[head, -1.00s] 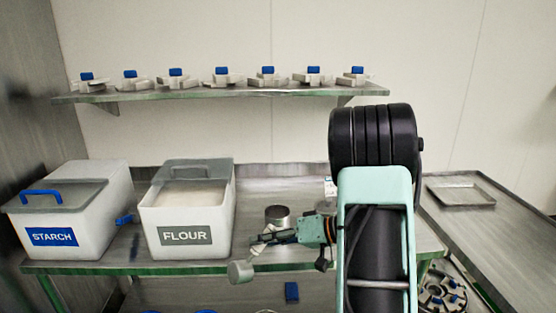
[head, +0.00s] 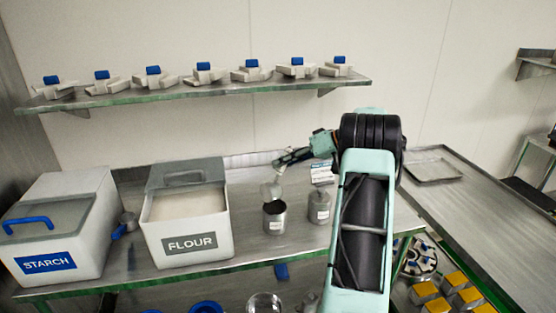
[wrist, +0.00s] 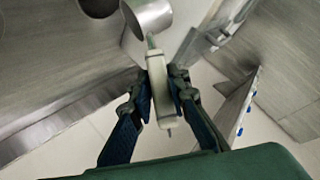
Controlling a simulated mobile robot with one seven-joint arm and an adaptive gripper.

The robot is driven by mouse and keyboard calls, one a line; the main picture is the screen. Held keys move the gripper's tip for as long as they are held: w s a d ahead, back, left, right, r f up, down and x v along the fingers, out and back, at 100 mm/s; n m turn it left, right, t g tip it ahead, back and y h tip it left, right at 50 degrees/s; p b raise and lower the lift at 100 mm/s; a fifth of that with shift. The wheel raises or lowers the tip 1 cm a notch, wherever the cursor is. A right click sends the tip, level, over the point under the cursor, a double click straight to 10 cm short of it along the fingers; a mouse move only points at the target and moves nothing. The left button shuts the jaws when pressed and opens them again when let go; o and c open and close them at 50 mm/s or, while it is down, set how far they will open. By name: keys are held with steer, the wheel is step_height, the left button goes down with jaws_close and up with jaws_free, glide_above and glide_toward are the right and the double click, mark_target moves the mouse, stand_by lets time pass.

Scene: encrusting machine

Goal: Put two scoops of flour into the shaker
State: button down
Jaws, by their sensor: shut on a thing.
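My gripper (head: 283,163) is shut on the pale handle of a scoop (head: 271,188). In the wrist view, the handle (wrist: 156,90) lies between both fingers (wrist: 158,95) and the round metal cup is at the top. In the head view, the scoop's cup hangs over or just behind an open metal canister (head: 274,220), which looks like the shaker. I cannot tell whether flour is in the scoop or canister. The white flour bin (head: 190,243), labelled FLOUR, stands to the left with its grey lid pushed back and flour showing.
A second metal canister (head: 319,208) stands close right of the open one. The starch bin (head: 62,240) is at far left, with a blue-handled scoop (head: 125,225) beside it. A shelf (head: 205,91) of moulds is above. A shallow tray (head: 433,170) lies right.

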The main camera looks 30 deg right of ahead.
mark_target(269, 185)
steer(key=shift+s+a+r+n+h+b, duration=0.15)
steer(key=shift+a+n+h+b, duration=0.1)
steer(key=shift+a+h+b, duration=0.25)
steer(key=shift+s+a+r+n+h+b, duration=0.1)
steer(key=shift+a+n+h+b, duration=0.15)
steer(key=shift+a+b, duration=0.4)
steer(key=shift+s+a+r+n+h+b, duration=0.1)
steer(key=shift+s+a+n+h+b, duration=0.1)
steer(key=shift+a+h+b, duration=0.4)
steer(key=a+b, duration=0.1)
steer(key=a+n+h+b, duration=0.1)
steer(key=b, duration=0.1)
steer(key=shift+s+a, duration=0.2)
steer(key=shift+s, duration=0.1)
steer(key=s+a+f+n+t+h, duration=0.35)
steer(key=a+f+n+h, duration=0.25)
steer(key=a+h, duration=0.45)
steer(key=shift+t, duration=0.35)
steer(key=r+p, duration=0.1)
steer(key=p, duration=0.1)
steer(key=r+p, duration=0.1)
steer(key=r, duration=0.1)
steer(key=w+r+p, duration=0.1)
steer(key=r+p, duration=0.1)
steer(key=shift+d+p, duration=0.3)
steer(key=shift+d, duration=0.1)
steer(key=shift+a, duration=0.1)
